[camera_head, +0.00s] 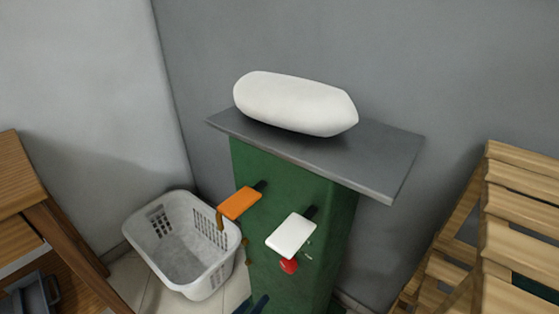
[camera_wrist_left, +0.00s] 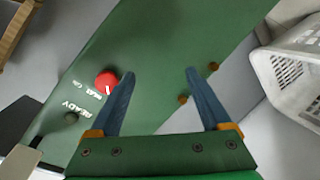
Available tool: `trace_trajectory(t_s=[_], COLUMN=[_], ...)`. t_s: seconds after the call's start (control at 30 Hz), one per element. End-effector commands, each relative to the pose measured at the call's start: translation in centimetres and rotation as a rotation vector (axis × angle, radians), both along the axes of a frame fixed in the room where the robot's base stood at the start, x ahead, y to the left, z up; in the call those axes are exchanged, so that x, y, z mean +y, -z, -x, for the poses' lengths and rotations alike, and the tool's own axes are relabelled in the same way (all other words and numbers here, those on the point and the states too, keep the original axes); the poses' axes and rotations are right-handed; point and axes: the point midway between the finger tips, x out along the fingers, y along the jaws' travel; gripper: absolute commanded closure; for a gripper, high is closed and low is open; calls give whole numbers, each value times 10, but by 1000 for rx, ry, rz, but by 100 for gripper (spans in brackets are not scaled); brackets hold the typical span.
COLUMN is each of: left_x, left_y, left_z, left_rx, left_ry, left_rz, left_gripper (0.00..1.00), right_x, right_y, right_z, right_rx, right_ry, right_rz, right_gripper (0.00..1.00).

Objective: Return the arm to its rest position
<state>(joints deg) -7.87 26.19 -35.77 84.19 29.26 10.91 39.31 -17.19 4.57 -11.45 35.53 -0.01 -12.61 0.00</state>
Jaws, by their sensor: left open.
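My left gripper shows in the left wrist view (camera_wrist_left: 160,74) with its two blue fingers spread apart and nothing between them. In the head view only its blue fingertips (camera_head: 258,303) show at the bottom edge, in front of a green cabinet (camera_head: 268,190). The rest of the left arm is hidden. The cabinet front also fills much of the left wrist view (camera_wrist_left: 165,45), with a red button (camera_wrist_left: 106,80) left of the fingers. My right gripper does not show.
The cabinet carries a grey board (camera_head: 385,165) with a white padded form (camera_head: 295,103). An orange pedal (camera_head: 240,203) and a white pedal (camera_head: 291,235) jut from its front. A white laundry basket (camera_head: 185,245) stands left. Wooden furniture flanks both sides (camera_head: 20,185) (camera_head: 520,205).

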Motion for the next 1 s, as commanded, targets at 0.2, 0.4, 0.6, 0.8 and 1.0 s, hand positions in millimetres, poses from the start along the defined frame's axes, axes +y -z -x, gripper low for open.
trace_trajectory(t_s=[0.2, 0.4, 0.6, 0.8, 1.0], left_x=[80, 106, 108, 109, 109], left_y=[167, 233, 199, 121, 96], left_z=[96, 218, 299, 297, 297], left_rx=[354, 655, 824, 819, 819], left_ry=[53, 263, 440, 437, 435], left_rz=[-617, -868, -952, -950, -951], left_gripper=[19, 19, 19, 19, 19], right_x=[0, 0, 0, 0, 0], right_y=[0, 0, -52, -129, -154], right_z=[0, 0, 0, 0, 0], right_rx=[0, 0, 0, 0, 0], right_ry=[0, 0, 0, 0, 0], right_rz=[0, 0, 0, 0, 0], right_gripper=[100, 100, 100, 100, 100])
